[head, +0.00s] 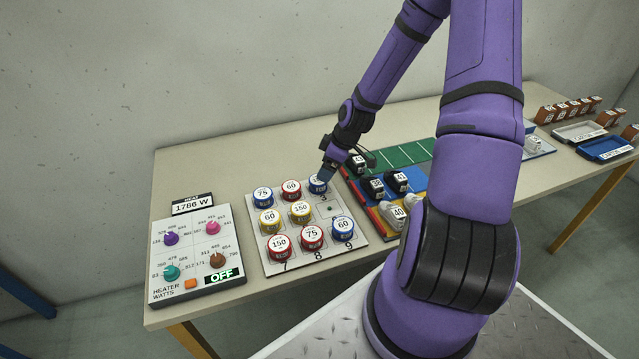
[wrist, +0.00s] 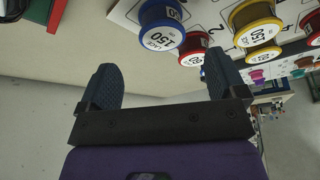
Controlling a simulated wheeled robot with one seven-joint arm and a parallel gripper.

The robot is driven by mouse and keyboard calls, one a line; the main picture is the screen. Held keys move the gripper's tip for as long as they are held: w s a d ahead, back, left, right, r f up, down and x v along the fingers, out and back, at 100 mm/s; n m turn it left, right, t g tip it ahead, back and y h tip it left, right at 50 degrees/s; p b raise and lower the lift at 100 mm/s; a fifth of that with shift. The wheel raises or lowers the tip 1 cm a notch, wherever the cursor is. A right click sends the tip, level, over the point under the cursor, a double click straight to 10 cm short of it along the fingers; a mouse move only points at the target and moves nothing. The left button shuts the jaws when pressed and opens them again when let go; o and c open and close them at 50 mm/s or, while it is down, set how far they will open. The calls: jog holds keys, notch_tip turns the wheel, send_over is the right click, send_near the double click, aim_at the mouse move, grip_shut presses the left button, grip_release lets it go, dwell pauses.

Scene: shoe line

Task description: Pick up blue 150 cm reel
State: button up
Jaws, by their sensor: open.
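The blue 150 reel (head: 318,187) stands at the back right corner of the white reel board in the head view, partly hidden by my gripper (head: 326,173). In the wrist view the blue reel (wrist: 162,26) shows its white 150 label at the top of the picture, beyond the fingertips. My gripper (wrist: 160,68) is open, its two dark fingers wide apart with nothing between them. In the wrist view the reel lies roughly in line with the gap. In the head view the fingers are right by the reel; whether they touch it I cannot tell.
The reel board (head: 258,239) holds several other red, yellow and blue reels. A bare peg (head: 330,208) is in front of the blue reel. A heater panel (head: 197,250) stands left. A mat with black and white shoes (head: 376,187) is close on the right.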

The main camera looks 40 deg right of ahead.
aim_at(318, 184)
jog(key=shift+x, duration=3.6)
jog(key=shift+a, duration=0.15)
jog(key=c, duration=1)
jog(key=shift+r, duration=0.1)
